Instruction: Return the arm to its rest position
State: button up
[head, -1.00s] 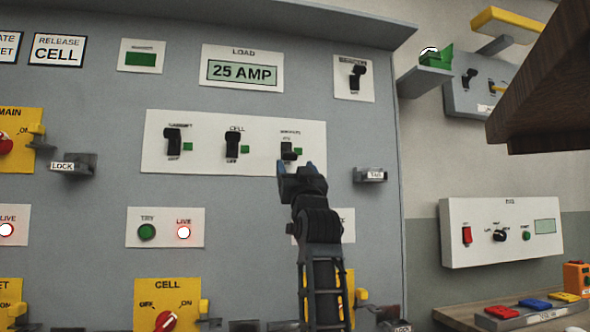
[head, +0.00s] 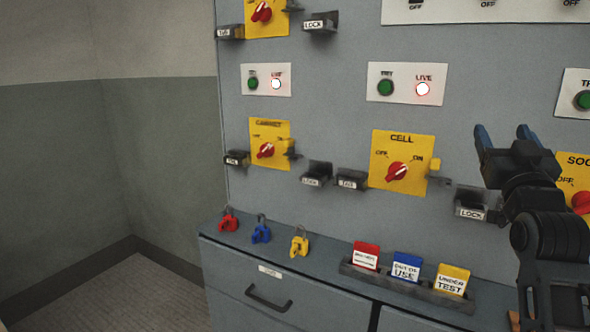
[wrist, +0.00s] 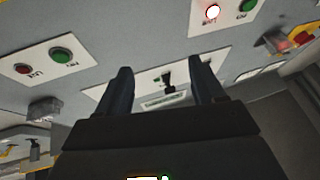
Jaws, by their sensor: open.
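My gripper (head: 503,142) is at the right of the head view, raised in front of the grey panel (head: 330,122). Its two fingers are apart with nothing between them. My arm comes up from the bottom right and hides part of the panel and of the right-hand yellow switch plate. In the wrist view my gripper (wrist: 160,92) shows both fingers spread, with a white plate bearing a black switch (wrist: 168,80) beyond them. I cannot tell how far the fingertips are from the panel.
Yellow plates with red rotary switches, CABINET (head: 265,151) and CELL (head: 397,172), stick out from the panel. Red (head: 228,222), blue (head: 261,234) and yellow padlocks (head: 299,245) lie on the ledge. A rack (head: 400,284) holds three coloured tags. The floor (head: 118,297) at left is clear.

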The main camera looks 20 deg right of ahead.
jog(key=s+a+f+n+y+p, duration=0.15)
jog(key=s+a+f+y, duration=0.35)
jog(key=a+f, duration=0.55)
jog(key=s+a+f+n+y+p, duration=0.1)
jog(key=s+a+f+n+y, duration=0.2)
jog(key=s+a+f, duration=0.6)
jog(key=s+a+f+g+y, duration=0.1)
jog(key=s+a, duration=0.3)
jog(key=s, duration=0.3)
jog(key=s+a+f+n+g+y+p, duration=0.1)
jog(key=s+a, duration=0.3)
jog(key=s, duration=0.4)
jog(key=s+a+f+g+y+p, duration=0.1)
jog(key=s+a+g+y, duration=0.1)
jog(key=s+a, duration=0.3)
jog(key=s+y, duration=0.1)
jog(key=s, duration=0.1)
jog(key=shift+s+f+n, duration=0.35)
jog(key=shift+s+f, duration=0.05)
jog(key=shift+c, duration=0.2)
